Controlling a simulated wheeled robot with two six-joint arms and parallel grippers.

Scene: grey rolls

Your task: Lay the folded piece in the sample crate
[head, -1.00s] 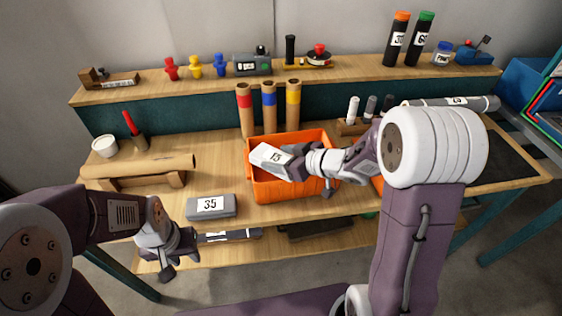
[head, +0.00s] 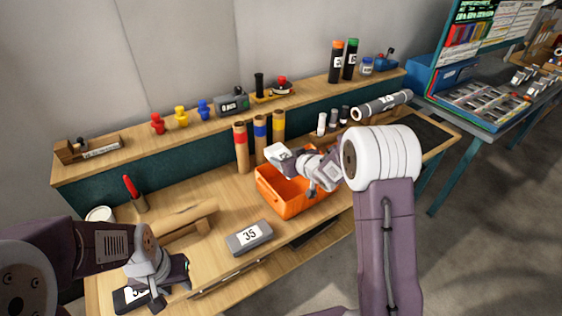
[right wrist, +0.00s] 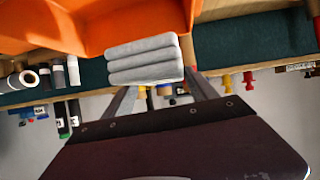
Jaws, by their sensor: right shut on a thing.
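The folded piece (head: 279,153) is light grey and held by my right gripper (head: 294,160), which is shut on it. In the right wrist view the folded piece (right wrist: 145,62) shows as several stacked soft layers, in front of the orange crate's edge. The orange sample crate (head: 284,208) stands on the bench, its opening partly hidden by my right arm. In the head view the piece appears above the crate's back edge; its exact height is unclear. My left gripper (head: 150,290) is at the lower left, by a dark labelled thing (head: 130,299); its fingers are unclear.
A grey block marked 35 (head: 249,237) lies left of the crate. Three brown tubes with coloured bands (head: 260,140) stand close behind it. A raised shelf (head: 215,118) with small items runs along the back.

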